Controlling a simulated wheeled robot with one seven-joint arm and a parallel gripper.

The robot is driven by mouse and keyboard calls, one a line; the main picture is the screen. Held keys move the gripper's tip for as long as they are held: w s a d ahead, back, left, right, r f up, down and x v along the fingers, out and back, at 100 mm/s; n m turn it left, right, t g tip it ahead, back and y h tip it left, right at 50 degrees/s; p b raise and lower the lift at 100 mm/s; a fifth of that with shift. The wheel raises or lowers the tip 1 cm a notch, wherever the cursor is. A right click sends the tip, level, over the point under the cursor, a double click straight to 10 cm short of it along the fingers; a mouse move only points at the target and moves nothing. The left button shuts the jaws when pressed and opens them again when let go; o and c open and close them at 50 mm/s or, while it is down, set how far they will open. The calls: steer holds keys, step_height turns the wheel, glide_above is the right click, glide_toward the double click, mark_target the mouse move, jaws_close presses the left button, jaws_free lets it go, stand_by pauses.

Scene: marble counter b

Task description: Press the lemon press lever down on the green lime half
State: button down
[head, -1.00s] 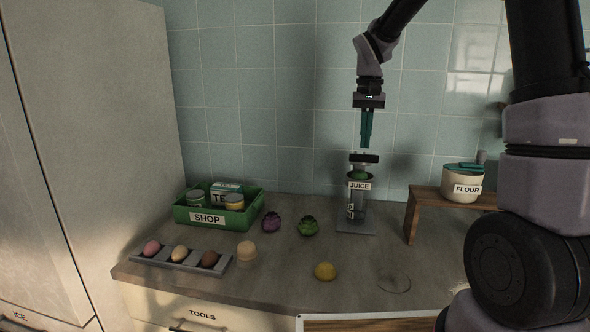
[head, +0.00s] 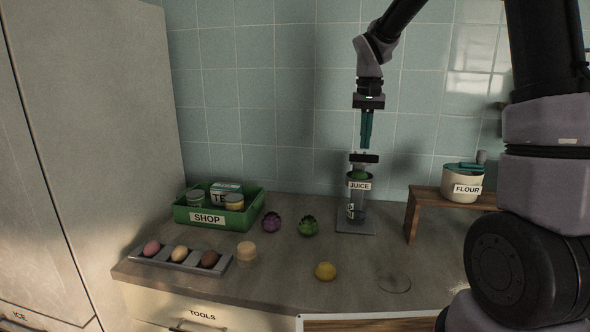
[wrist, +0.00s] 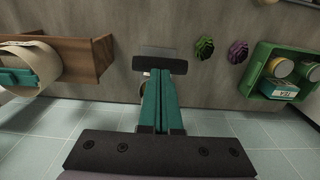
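The lemon press (head: 357,214) stands upright near the back of the counter, with a "JUICE" label on its front. The green lime half (head: 358,176) shows at the top of the press, below the lever; the wrist view does not show it clearly. The lever's dark bar (head: 364,158) is raised above the lime half, and it also shows in the wrist view (wrist: 160,62). My gripper (head: 366,147) points down just above the bar, with its teal fingers together and nothing visible between them. In the wrist view the fingertips (wrist: 160,73) line up over the bar.
A wooden stand (head: 424,197) with a flour pot (head: 462,187) is right of the press. Green and purple artichoke-like items (head: 308,226) (head: 271,222), a green "SHOP" crate (head: 181,214) and an egg tray (head: 224,265) are left.

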step_height(320, 180, down, 9)
steer(key=shift+r, duration=0.15)
stand_by(6.3)
steer(key=shift+s, duration=0.1)
steer(key=shift+r, duration=4.1)
